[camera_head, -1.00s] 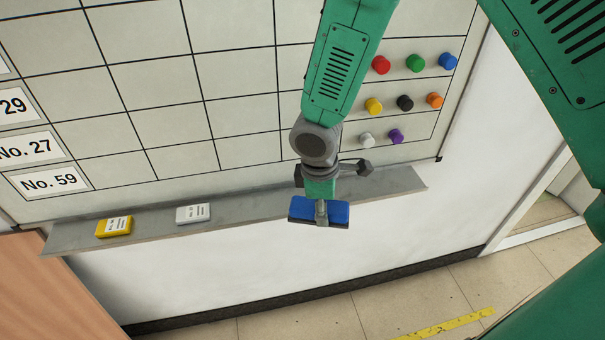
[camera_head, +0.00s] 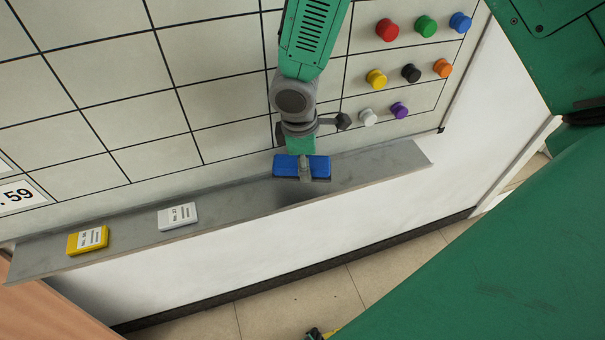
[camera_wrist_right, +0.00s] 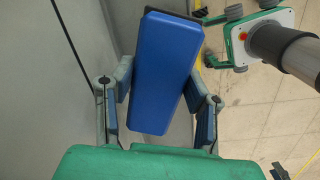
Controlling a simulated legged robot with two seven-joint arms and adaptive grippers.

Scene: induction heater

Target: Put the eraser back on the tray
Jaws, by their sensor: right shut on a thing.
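The blue eraser (camera_head: 287,165) is held in my right gripper (camera_head: 304,170), in front of the lower edge of the whiteboard. My right gripper is shut on it. The right wrist view shows the eraser (camera_wrist_right: 163,72) between the two fingers, its long side tilted a little. The grey tray (camera_head: 375,170) runs along the bottom of the board. In the head view the eraser overlaps the tray's back part, with a dark shadow on the tray just below it. It looks slightly above the tray, but contact is hard to tell. My left gripper is not seen.
A yellow card block (camera_head: 75,243) and a white one (camera_head: 178,216) lie on the tray's left part. Several coloured magnets (camera_head: 410,73) sit on the board (camera_head: 130,118) at right. The tray is bare right of the eraser. A wooden surface (camera_head: 55,315) is at lower left.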

